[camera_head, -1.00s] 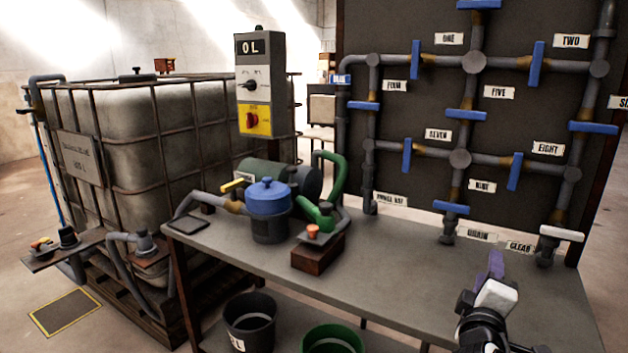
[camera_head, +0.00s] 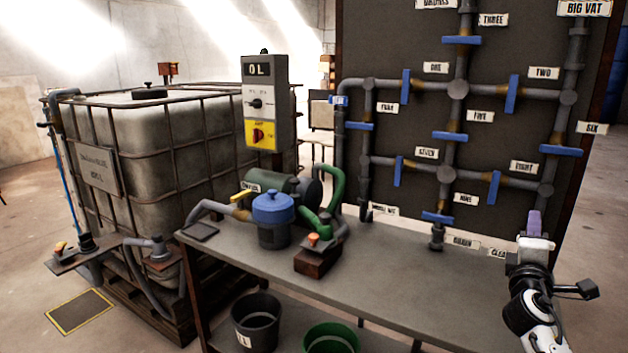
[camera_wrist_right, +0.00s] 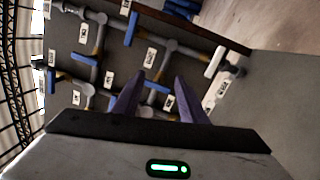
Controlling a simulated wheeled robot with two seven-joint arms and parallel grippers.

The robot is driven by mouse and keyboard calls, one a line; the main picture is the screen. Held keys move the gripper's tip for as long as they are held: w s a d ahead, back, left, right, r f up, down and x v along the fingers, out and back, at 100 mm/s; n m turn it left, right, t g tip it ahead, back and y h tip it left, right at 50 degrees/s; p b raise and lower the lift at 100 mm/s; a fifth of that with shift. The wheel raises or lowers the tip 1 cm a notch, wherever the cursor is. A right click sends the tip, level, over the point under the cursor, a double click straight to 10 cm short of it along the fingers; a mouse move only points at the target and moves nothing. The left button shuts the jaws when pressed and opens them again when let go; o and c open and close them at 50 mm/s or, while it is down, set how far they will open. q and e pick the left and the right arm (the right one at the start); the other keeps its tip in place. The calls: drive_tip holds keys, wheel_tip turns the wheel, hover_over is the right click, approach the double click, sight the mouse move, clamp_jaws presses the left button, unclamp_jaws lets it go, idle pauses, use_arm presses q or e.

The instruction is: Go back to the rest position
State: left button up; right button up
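My right gripper (camera_head: 534,222) is at the right side of the head view, in front of the lower right of the pipe board. Its purple fingers point up. In the right wrist view the two purple fingers (camera_wrist_right: 157,92) stand apart with nothing between them, so it is open and empty. Beyond them show the pipe board and, to their right, a white valve handle (camera_wrist_right: 215,62). In the head view my right gripper covers that part of the board. My left gripper is in neither view.
The grey bench (camera_head: 400,272) carries a blue-lidded pump pot (camera_head: 273,207) and a brown box with an orange button (camera_head: 316,262). The pipe board (camera_head: 420,130) with blue valve handles stands behind. A caged tank (camera_head: 150,150) is left. Black (camera_head: 255,325) and green (camera_head: 330,340) buckets are below.

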drive_tip(key=w+a+f+m+y, duration=0.4)
drive_tip(key=a+f+m+y, duration=0.3)
drive_tip(key=m, duration=0.4)
drive_tip(key=s+a+f+g+y, duration=0.1)
drive_tip(key=s+a+f+y, duration=0.1)
drive_tip(key=s+a+f, duration=0.45)
drive_tip(key=s+a+f+g+y, duration=0.2)
drive_tip(key=s+a+f, duration=0.2)
drive_tip(key=f, duration=0.5)
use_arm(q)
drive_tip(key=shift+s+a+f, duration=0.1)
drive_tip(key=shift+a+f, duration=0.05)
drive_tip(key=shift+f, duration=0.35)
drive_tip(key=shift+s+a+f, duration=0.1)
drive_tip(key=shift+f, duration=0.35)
use_arm(e)
drive_tip(key=s+a+f+g+y, duration=0.1)
drive_tip(key=s+a+f, duration=0.3)
drive_tip(key=s, duration=0.7)
drive_tip(key=s+a+f+g, duration=0.2)
drive_tip(key=s+a+f, duration=0.3)
drive_tip(key=s, duration=0.6)
drive_tip(key=s+a+f+g+y, duration=0.1)
drive_tip(key=s+a+f, duration=0.3)
drive_tip(key=s, duration=0.7)
wheel_tip(320, 180, down, 2)
drive_tip(key=shift+s+a+f+g+y, duration=0.2)
drive_tip(key=shift+a+f+g+y, duration=0.05)
drive_tip(key=shift+a+g+y, duration=0.1)
